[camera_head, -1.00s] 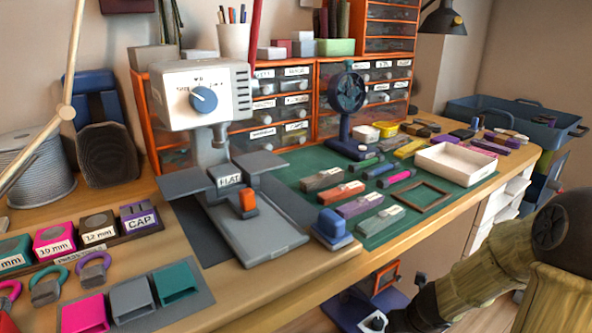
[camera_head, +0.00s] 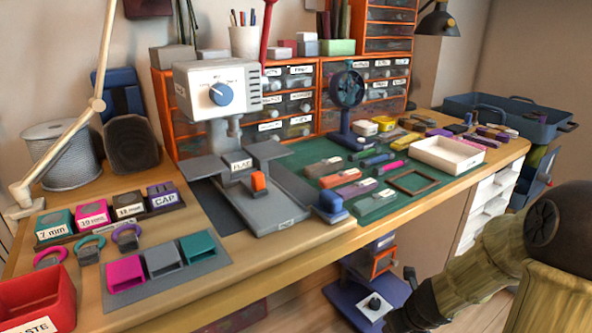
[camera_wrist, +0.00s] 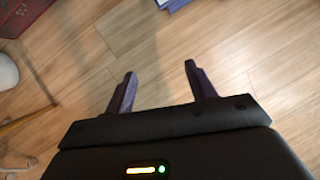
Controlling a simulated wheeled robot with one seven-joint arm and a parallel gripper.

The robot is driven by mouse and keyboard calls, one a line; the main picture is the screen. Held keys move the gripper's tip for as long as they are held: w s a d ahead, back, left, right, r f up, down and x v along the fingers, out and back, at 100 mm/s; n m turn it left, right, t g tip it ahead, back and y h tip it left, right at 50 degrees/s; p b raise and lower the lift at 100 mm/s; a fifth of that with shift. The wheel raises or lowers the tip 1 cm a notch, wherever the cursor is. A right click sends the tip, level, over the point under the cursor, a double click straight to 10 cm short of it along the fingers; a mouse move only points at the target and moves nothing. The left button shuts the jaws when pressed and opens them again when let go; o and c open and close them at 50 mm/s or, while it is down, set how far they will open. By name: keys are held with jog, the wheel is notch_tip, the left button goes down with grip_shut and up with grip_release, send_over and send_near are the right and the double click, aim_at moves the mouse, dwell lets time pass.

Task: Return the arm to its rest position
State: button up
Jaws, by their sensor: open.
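My gripper (camera_wrist: 160,82) shows in the wrist view with its two dark fingers apart and nothing between them. It is over the bare wooden floor (camera_wrist: 150,30), clear of the bench. In the head view my arm is folded at the lower right, in front of the bench. The gripper's fingers cannot be made out in that view.
The workbench (camera_head: 300,258) carries a white press (camera_head: 215,90), a green mat (camera_head: 300,160), a white tray (camera_head: 447,154) and a red waste bin (camera_head: 38,300). A blue-based stand (camera_head: 365,290) is on the floor near my arm. A blue crate (camera_head: 510,120) stands at the right.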

jog(key=s+a+r+n+g+p, duration=0.1)
jog(key=s+a+r+n+p, duration=0.2)
jog(key=r+n+p, duration=0.6)
jog(key=s+a+r+n+p, duration=0.25)
jog(key=r+n, duration=0.35)
jog(key=n, duration=0.7)
jog(key=s+a+r+n+g+p, duration=0.1)
jog(key=s+a+r+n+p, duration=0.35)
jog(key=r+n, duration=0.5)
notch_tip(320, 180, up, 36)
jog(key=n+p, duration=0.1)
jog(key=p, duration=3.6)
jog(key=shift+w+d+n+p, duration=0.35)
jog(key=shift+p, duration=0.05)
